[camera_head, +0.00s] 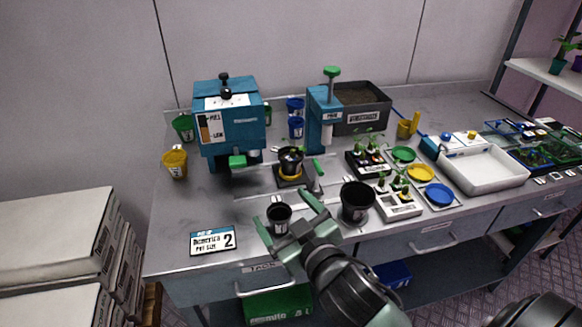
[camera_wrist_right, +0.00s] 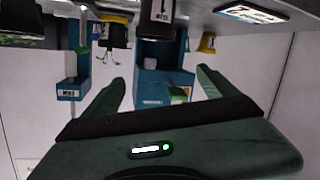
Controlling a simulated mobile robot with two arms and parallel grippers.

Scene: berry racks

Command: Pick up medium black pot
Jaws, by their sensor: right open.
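Three black pots show in the head view. One smaller black pot (camera_head: 279,218) with a white label stands upright near the table's front edge. A larger black pot (camera_head: 357,204) stands to its right. Another black pot (camera_head: 291,160) stands behind on a yellow-rimmed stand. I cannot tell for sure which is the medium one. My right gripper (camera_head: 284,209) is open, its fingers on either side of the front smaller pot in the picture. In the upside-down right wrist view, a labelled black pot (camera_wrist_right: 157,20) shows beyond the open fingers (camera_wrist_right: 158,90). My left gripper is not in view.
A blue machine (camera_head: 235,125) and a blue press (camera_head: 318,125) stand behind. Seedling trays (camera_head: 398,210), coloured saucers (camera_head: 438,194) and a white tray (camera_head: 485,180) are to the right. A sign (camera_head: 213,241) lies front left. Bare table lies around the sign.

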